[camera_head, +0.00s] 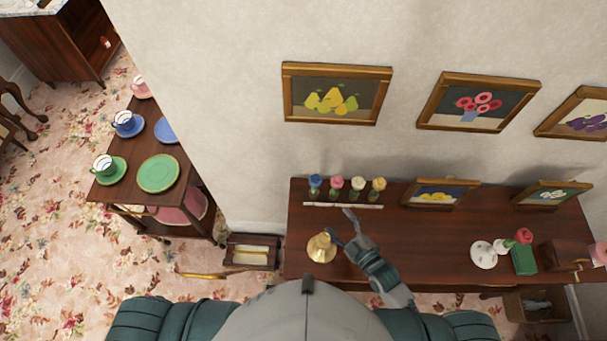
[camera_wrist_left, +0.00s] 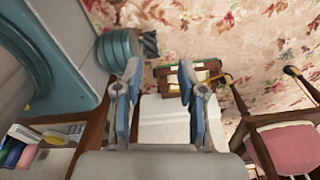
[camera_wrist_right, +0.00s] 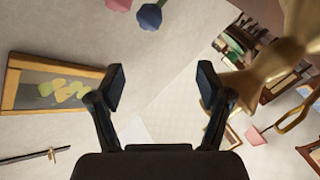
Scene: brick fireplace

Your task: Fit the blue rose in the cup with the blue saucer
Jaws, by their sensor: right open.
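The blue rose (camera_head: 315,181) stands at the left end of a row of flowers at the back of the wooden table. A blue flower head (camera_wrist_right: 150,16) shows at the top of the right wrist view, beyond the fingers. The blue cup (camera_head: 123,119) sits on the blue saucer (camera_head: 136,130) on the wooden cart at the left. My right gripper (camera_head: 342,226) is open and empty over the table, in front of the flower row and beside the brass bell. My left gripper (camera_wrist_left: 158,80) is open and empty in its wrist view; it is hidden in the head view.
The brass bell (camera_head: 321,249) stands near the table's left front. Pink, white and yellow flowers stand right of the blue rose. A green cup (camera_head: 103,164) and a green plate (camera_head: 158,173) share the cart (camera_head: 187,190). Framed pictures (camera_head: 337,64) hang behind; the mid-table is clear.

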